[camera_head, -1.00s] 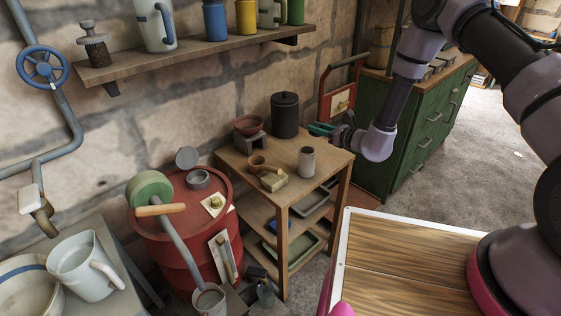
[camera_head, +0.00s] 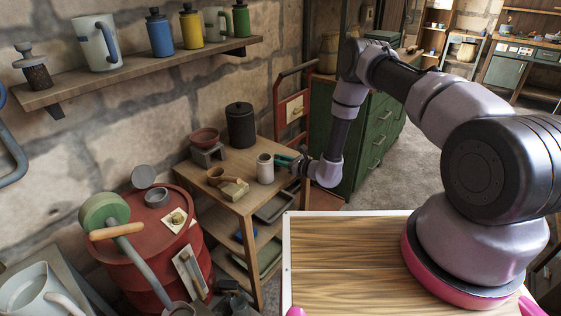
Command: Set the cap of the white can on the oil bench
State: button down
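A small white can (camera_head: 265,171) stands upright near the right front of the wooden bench (camera_head: 239,208). Its top looks brownish grey; I cannot tell whether that is a cap or an open mouth. My gripper (camera_head: 279,160), with teal fingers, is just right of the can, close to its upper part. The fingertips lie partly behind or against the can's rim, so I cannot tell whether they touch it or how far apart they are. No separate cap can be made out.
A black lidded pot (camera_head: 240,126), a reddish bowl (camera_head: 205,137) on a grey stand and a wooden cup (camera_head: 216,175) by a block share the bench. A red drum (camera_head: 136,245) stands left. A wall shelf (camera_head: 140,72) holds colored cans. A green cabinet (camera_head: 385,130) stands behind my arm.

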jog(key=shift+f, duration=0.6)
jog(key=shift+f, duration=0.15)
jog(key=shift+f, duration=0.1)
jog(key=c, duration=0.7)
grip_release()
jog(key=shift+o, duration=0.2)
